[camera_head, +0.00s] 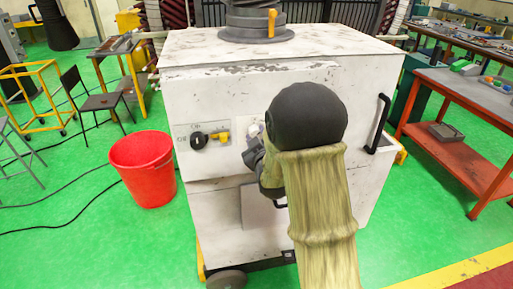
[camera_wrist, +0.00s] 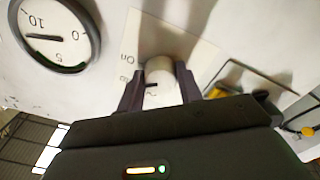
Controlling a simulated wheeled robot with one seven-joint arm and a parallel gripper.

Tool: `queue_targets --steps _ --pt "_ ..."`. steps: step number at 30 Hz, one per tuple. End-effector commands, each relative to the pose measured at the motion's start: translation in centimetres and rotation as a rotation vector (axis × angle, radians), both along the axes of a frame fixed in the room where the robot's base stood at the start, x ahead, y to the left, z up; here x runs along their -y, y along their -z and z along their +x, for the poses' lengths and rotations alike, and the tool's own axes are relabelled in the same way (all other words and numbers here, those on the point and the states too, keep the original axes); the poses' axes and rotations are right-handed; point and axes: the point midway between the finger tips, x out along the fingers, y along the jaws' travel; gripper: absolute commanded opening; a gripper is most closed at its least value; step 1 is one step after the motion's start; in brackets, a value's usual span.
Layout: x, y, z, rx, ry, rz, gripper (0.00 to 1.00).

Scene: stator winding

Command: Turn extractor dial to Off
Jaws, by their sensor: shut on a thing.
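The extractor (camera_head: 230,85) is a scuffed white cabinet in the middle of the head view. A pale round dial (camera_wrist: 160,70) sits on a light plate with small lettering on its front. My gripper (camera_wrist: 159,88) has one dark finger on each side of this dial and is shut on it. A short black mark shows at the dial's lower edge in the wrist view; I cannot tell surely which label it meets. In the head view my gripper (camera_head: 252,142) and arm hide most of the dial and plate.
A black knob (camera_head: 198,141) and a yellow part (camera_head: 223,136) sit on another plate to the left. A round gauge (camera_wrist: 55,35) is beside the dial. A black handle (camera_head: 379,124) is at the right. A red bucket (camera_head: 143,168) and a red bench (camera_head: 455,145) flank the cabinet.

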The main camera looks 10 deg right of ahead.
Motion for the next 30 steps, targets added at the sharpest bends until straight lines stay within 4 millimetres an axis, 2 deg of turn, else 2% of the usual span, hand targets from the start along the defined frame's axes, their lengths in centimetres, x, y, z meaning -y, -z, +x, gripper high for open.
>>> queue_targets --steps 1,21,30 --pt "-0.08 0.62 -0.03 0.002 -0.002 -0.043 0.13" --pt "0.0 0.35 -0.02 0.0 -0.001 -0.674 0.13" --pt "-0.04 0.14 -0.01 -0.001 -0.003 -0.883 0.13"
